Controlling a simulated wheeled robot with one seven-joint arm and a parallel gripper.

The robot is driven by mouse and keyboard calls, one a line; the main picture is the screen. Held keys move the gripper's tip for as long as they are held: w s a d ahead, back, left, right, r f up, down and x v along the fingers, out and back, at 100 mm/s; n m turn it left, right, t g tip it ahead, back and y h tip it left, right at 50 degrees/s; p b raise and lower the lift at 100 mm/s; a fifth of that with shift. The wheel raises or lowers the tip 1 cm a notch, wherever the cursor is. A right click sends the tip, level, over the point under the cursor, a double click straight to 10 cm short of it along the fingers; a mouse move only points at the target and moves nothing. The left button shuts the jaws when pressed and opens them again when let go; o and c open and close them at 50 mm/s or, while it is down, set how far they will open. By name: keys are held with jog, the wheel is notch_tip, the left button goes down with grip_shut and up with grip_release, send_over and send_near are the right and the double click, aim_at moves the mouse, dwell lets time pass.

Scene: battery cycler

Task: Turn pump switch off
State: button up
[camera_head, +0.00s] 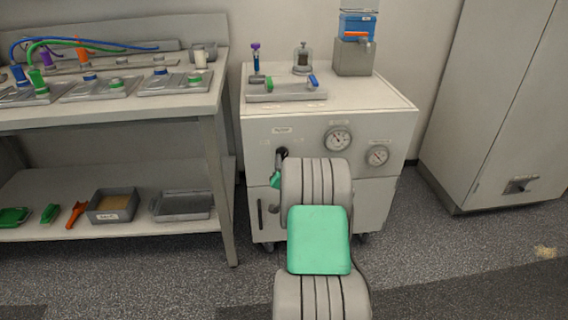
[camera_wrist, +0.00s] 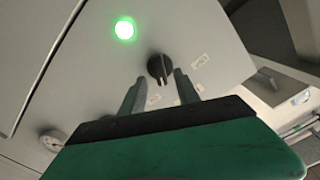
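The pump switch is a black rotary knob (camera_wrist: 160,68) on the front panel of the white cabinet (camera_head: 385,180). In the wrist view, its pale mark points toward the bottom of the picture, and small labels (camera_wrist: 199,61) sit to its right. A round green light (camera_wrist: 124,29) glows to its left. My gripper (camera_wrist: 159,78) is open, with one finger on either side of the knob's lower end; I cannot tell whether they touch it. In the head view, the dark knob (camera_head: 282,153) shows just left of my arm, which hides most of my gripper.
Two gauges (camera_head: 338,139) sit right of the knob. The cabinet top holds a tray (camera_head: 286,92) and a blue container (camera_head: 357,26). A workbench (camera_head: 120,118) stands left, and a tall grey cabinet (camera_head: 490,100) stands right. Floor between the cabinets is clear.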

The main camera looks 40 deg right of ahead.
aim_at(282, 155)
jog(key=x, duration=0.2)
jog(key=shift+w+d, duration=0.2)
jog(key=shift+w, duration=0.1)
jog(key=shift+c, duration=0.6)
grip_shut()
